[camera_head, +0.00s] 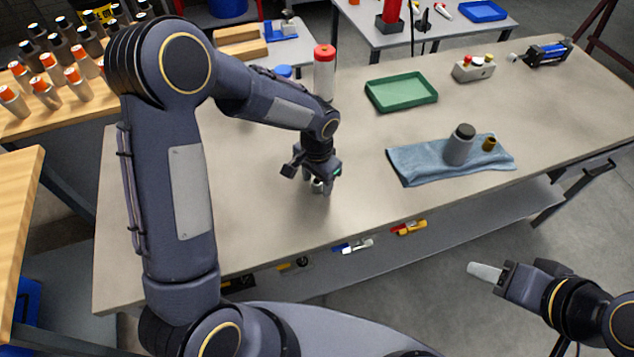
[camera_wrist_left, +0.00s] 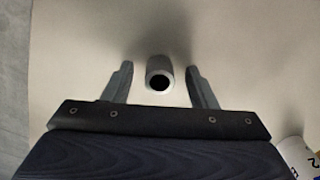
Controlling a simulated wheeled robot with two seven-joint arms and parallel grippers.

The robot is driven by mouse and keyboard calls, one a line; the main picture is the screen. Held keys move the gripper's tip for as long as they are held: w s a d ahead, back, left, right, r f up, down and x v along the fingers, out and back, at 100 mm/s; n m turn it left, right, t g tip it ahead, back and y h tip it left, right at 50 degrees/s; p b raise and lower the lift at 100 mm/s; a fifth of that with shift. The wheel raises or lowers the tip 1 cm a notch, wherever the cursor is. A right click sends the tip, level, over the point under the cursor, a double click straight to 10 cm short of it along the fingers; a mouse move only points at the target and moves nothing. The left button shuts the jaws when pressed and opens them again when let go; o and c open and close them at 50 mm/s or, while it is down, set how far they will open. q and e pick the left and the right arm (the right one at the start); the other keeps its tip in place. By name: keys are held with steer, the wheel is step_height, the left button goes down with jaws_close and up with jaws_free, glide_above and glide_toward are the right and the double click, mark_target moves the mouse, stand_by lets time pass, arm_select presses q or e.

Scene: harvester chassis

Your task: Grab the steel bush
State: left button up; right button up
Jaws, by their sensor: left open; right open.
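The steel bush (camera_wrist_left: 159,68) is a short grey hollow cylinder standing on the bench, its dark bore showing in the left wrist view. My left gripper (camera_wrist_left: 158,82) is open, with one finger on each side of the bush and a gap on both sides. In the head view the bush (camera_head: 317,186) is mostly hidden by my left gripper (camera_head: 321,187), which points down at the bench top. My right gripper (camera_head: 487,272) is out over the floor at the lower right, away from the bush.
On the bench (camera_head: 250,200) are a green tray (camera_head: 402,105), a blue cloth (camera_head: 415,165) with a grey cylinder and a small brass piece, and a white bottle with a red cap (camera_head: 324,75) behind my left wrist.

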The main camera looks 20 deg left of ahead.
arm_select(q)
steer(key=shift+c, duration=0.4)
steer(key=c, duration=1)
steer(key=shift+r, duration=0.2)
